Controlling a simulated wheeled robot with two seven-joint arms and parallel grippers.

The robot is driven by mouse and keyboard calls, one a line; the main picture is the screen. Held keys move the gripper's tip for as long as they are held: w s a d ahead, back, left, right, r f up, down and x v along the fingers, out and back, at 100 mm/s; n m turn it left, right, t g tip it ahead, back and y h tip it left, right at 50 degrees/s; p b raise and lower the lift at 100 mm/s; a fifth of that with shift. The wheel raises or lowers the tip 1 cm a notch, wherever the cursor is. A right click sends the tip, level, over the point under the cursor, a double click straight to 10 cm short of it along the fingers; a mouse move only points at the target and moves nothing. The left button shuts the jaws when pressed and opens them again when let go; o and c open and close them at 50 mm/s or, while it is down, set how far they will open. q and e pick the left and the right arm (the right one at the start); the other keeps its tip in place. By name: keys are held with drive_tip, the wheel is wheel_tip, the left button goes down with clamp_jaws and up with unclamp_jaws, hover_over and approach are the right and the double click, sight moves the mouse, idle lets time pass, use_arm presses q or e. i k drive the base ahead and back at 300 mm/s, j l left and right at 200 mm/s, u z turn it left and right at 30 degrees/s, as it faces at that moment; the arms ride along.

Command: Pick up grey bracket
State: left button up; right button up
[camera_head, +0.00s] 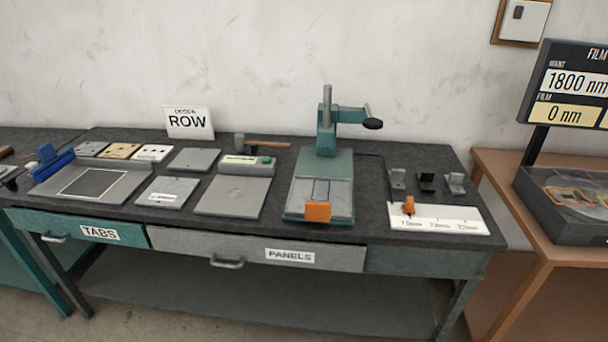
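Three small upright brackets stand in a row on the right part of the dark workbench top. The left one is a grey bracket (397,181). The middle one is a black bracket (427,182). The right one is a lighter grey or silver bracket (455,183). I cannot tell which of the two greyish ones the task names. Neither of my grippers is in view.
A white marked strip (450,219) with an orange piece (408,206) lies in front of the brackets. A teal press (326,135) with a side handle stands to their left. Flat panels (232,196) lie further left. A brown table (545,240) stands at the right.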

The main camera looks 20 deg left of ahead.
sight(453, 180)
drive_tip(key=i+l+z, duration=0.25)
drive_tip(key=i+l, duration=0.45)
drive_tip(key=l, duration=0.1)
